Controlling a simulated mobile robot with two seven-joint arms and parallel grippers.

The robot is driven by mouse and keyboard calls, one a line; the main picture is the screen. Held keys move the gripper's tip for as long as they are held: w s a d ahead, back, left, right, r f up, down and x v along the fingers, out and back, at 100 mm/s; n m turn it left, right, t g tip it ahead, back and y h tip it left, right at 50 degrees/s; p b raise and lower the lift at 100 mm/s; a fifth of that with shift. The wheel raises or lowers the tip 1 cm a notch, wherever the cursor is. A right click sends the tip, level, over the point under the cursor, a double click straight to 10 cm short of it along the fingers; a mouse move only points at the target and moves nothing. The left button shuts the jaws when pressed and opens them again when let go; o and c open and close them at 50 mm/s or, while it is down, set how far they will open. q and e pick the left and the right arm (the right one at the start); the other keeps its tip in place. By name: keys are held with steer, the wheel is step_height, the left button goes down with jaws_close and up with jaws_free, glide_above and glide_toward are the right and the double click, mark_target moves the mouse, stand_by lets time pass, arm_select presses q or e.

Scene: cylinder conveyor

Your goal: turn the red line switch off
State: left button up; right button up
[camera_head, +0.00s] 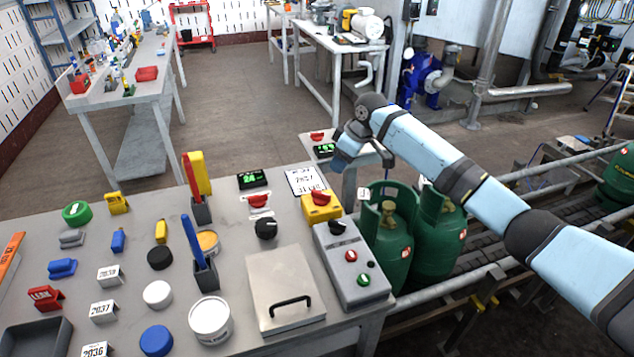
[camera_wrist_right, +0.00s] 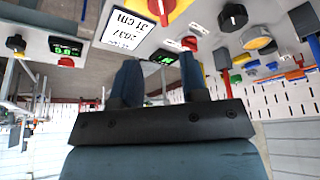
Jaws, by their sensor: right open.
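A red rotary switch on a yellow box (camera_head: 322,198) sits at the right rear of the bench; it shows upside down in the wrist view (camera_wrist_right: 162,8). A second red knob (camera_head: 258,200) is on a white plate left of it and also shows in the wrist view (camera_wrist_right: 188,43). A third red knob (camera_head: 317,137) is on a small farther panel, also in the wrist view (camera_wrist_right: 66,62). I cannot tell which is the line switch. My right gripper (camera_head: 340,163) is open and empty above the gap between bench and farther panel, apart from the knobs. My left gripper is out of view.
A grey box (camera_head: 352,268) with red and green buttons and a steel lidded box (camera_head: 283,284) stand in front. A black knob (camera_head: 266,228) is nearby. Green gas cylinders (camera_head: 388,225) stand right on the conveyor. A label sign (camera_head: 303,181) and a green display (camera_head: 252,178) are close by.

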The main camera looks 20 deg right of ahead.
mark_target(322, 193)
steer(key=x, duration=1.3)
steer(key=shift+a+f+b, duration=0.2)
steer(key=shift+f+b, duration=0.05)
steer(key=shift+b, duration=0.15)
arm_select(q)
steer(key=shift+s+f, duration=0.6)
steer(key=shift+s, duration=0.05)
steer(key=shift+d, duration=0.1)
arm_select(e)
steer(key=shift+s, duration=0.1)
jaws_close()
